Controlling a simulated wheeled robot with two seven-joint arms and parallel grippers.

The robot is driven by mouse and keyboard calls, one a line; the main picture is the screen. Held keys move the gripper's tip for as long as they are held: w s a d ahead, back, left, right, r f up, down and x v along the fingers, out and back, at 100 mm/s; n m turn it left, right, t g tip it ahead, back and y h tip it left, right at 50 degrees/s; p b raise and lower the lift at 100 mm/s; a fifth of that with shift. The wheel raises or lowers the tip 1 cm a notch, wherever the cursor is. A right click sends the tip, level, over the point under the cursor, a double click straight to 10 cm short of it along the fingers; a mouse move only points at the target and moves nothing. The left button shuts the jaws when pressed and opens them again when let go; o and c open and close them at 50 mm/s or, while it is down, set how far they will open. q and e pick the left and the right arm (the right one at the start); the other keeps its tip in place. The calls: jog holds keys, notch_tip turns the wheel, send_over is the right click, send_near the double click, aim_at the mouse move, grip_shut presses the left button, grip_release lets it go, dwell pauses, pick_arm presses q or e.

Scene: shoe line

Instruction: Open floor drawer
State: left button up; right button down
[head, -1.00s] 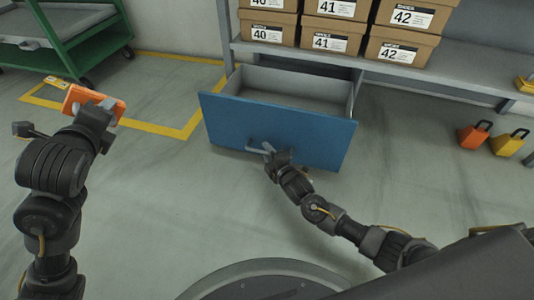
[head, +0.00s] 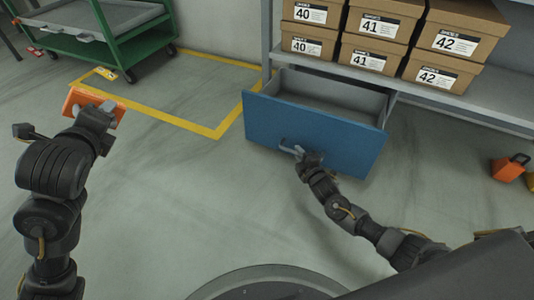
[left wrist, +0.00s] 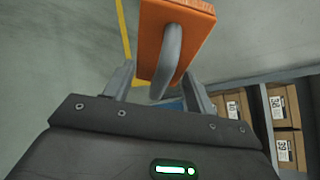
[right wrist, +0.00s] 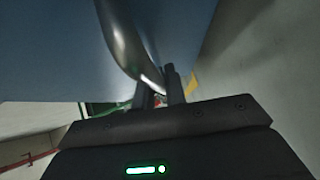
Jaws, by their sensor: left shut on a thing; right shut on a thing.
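The floor drawer (head: 340,143) has a blue front and a grey interior. It stands pulled out below the shelf and looks empty. My right gripper (head: 302,155) is shut on the drawer's metal handle (head: 286,146). The handle also shows in the right wrist view (right wrist: 124,45), between the fingers (right wrist: 160,90). My left gripper (head: 98,112) is shut on an orange block-like thing (head: 82,100) with a grey handle, held up at the left. That orange thing also fills the top of the left wrist view (left wrist: 158,45).
Brown shoe boxes (head: 375,60) labelled 40, 41 and 42 stand on the grey shelf (head: 470,110). A green cart (head: 125,55) is at the back left beside a yellow floor line (head: 180,125). An orange thing with a black handle (head: 507,170) is on the floor at the right. The floor before the drawer is clear.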

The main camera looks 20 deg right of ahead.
pick_arm(q)
jog(key=shift+s+a+r, duration=0.15)
jog(key=shift+a, duration=0.15)
pick_arm(e)
jog(key=shift+w+d, duration=0.15)
jog(key=c, duration=1.5)
grip_release()
jog(key=shift+o, duration=0.2)
